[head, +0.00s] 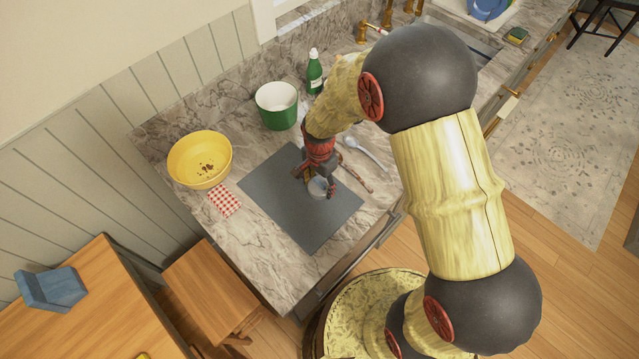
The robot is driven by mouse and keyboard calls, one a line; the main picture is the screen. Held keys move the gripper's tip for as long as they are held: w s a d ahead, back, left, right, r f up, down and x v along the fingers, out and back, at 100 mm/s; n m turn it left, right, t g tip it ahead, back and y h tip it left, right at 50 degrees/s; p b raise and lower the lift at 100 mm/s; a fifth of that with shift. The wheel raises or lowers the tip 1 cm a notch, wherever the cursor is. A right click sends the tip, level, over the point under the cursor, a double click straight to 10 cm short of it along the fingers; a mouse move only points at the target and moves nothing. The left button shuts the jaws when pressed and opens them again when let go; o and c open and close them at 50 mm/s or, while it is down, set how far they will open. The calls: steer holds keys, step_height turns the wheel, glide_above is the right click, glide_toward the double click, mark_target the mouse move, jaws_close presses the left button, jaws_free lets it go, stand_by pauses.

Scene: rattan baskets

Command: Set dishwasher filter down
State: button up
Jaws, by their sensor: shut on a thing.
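The dishwasher filter (318,187) appears as a small pale grey, round piece between the fingers of my gripper (322,184). My gripper points down over the dark grey mat (285,211) on the marble counter and is shut on the filter. The filter is over the upper right part of the mat. My fingers hide part of it, and I cannot tell whether it touches the mat.
A yellow bowl (200,160) with brown bits and a red checked cloth (224,200) are left of the mat. A green pot (277,105), a green bottle (314,72) and a spoon (362,150) stand or lie nearby. The mat's lower left is clear.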

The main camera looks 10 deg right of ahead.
steer(key=shift+f, duration=0.1)
steer(key=o, duration=1.1)
steer(key=shift+o, duration=0.3)
step_height(320, 180, up, 12)
steer(key=r, duration=0.1)
step_height(320, 180, up, 14)
steer(key=f+n+t, duration=0.1)
steer(key=n+t, duration=0.1)
steer(key=n, duration=0.3)
glide_above(320, 182)
steer(key=s+d, duration=0.4)
steer(key=s, duration=0.2)
steer(key=s+d+r+n+t, duration=0.3)
steer(key=s+r+n, duration=0.3)
steer(key=s+r, duration=0.3)
steer(key=s+d, duration=0.1)
steer(key=s, duration=0.2)
steer(key=shift+s+d+r+t+p, duration=0.2)
steer(key=shift+r+t+p, duration=0.1)
steer(key=shift+p, duration=0.1)
